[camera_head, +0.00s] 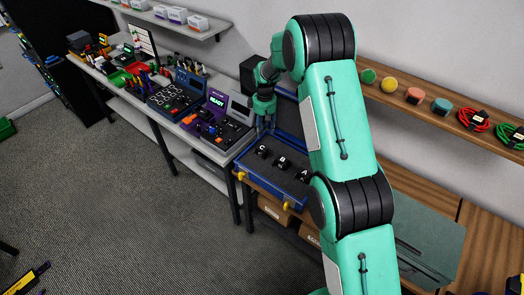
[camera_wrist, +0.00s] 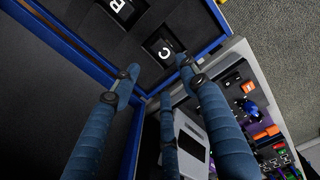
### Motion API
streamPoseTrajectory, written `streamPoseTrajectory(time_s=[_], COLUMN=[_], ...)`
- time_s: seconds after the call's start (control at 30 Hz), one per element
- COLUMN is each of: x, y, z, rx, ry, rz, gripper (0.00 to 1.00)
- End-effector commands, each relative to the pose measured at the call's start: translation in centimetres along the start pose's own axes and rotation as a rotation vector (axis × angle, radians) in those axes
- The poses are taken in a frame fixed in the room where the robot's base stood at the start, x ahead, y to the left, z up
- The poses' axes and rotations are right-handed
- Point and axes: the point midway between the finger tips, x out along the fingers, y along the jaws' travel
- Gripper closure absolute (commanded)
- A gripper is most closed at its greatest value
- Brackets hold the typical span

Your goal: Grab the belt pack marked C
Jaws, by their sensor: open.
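The belt pack marked C (camera_head: 262,151) is a small black block with a white letter, at the left end of a row in the dark foam of an open blue-edged case (camera_head: 271,195). The belt packs marked B (camera_head: 283,162) and A (camera_head: 304,176) sit to its right. My gripper (camera_head: 265,124) is open above the back left of the case. In the wrist view, the C pack (camera_wrist: 165,51) lies beyond the spread blue fingers (camera_wrist: 157,82), apart from them. The B pack (camera_wrist: 117,8) is partly cut off at the top.
A purple console marked READY (camera_head: 217,100) and a grey bench with colourful parts stand left of the case. A wooden shelf (camera_head: 440,113) with tape rolls and coiled cables is at right. The case's raised lid (camera_head: 284,109) stands behind the gripper.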

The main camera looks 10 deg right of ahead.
Motion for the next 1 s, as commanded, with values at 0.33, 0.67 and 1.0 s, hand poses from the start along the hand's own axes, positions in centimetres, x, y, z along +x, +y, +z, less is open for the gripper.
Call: streamPoseTrajectory(time_s=[0.33, 0.67, 1.0], x=[1.5, 1.9, 5.8], y=[0.1, 0.1, 0.1], z=[-0.4, -0.4, -0.3], rx=[-0.014, -0.014, -0.014], ry=[-0.007, -0.008, -0.009], rz=[-0.005, -0.006, -0.008], gripper=[0.56, 0.56, 0.56])
